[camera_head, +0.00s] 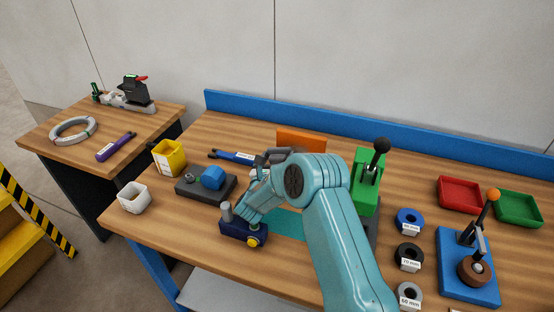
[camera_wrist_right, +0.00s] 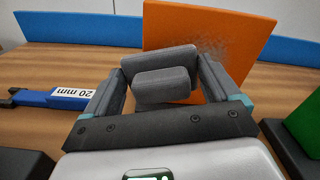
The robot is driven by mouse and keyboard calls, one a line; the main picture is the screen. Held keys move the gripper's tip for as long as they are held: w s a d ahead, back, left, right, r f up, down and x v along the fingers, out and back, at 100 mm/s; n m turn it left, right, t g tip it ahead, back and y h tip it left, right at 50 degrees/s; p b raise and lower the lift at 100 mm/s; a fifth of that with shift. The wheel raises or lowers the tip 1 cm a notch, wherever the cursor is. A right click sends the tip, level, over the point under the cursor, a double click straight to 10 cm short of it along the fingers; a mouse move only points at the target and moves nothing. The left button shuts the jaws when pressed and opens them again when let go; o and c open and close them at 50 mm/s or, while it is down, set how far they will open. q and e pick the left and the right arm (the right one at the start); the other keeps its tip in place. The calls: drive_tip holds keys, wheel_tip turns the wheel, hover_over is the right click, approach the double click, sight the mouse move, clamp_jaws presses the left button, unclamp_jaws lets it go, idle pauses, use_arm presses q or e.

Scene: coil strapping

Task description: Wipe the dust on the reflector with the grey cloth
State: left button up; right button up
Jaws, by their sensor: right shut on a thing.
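The reflector (camera_head: 303,139) is an orange upright panel at the back of the bench, partly hidden by my right arm in the head view. It stands behind the cloth in the right wrist view (camera_wrist_right: 240,45), with grey speckled dust (camera_wrist_right: 208,50) on its face, partly covered by the cloth. My right gripper (camera_head: 272,160) is shut on the grey cloth (camera_wrist_right: 165,82), a folded pad between the two fingers, directly in front of the reflector. I cannot tell whether the cloth touches the panel. My left gripper is not in view.
A blue tool labelled 20 mm (camera_wrist_right: 62,97) lies left of the gripper. A green lever press (camera_head: 368,185) stands to the right. A grey-and-blue device (camera_head: 207,182), yellow bin (camera_head: 169,158) and navy block (camera_head: 242,231) are to the left. A blue rail (camera_head: 420,140) runs behind.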

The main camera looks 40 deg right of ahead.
drive_tip(key=shift+b+x, duration=0.75)
drive_tip(key=shift+x, duration=0.25)
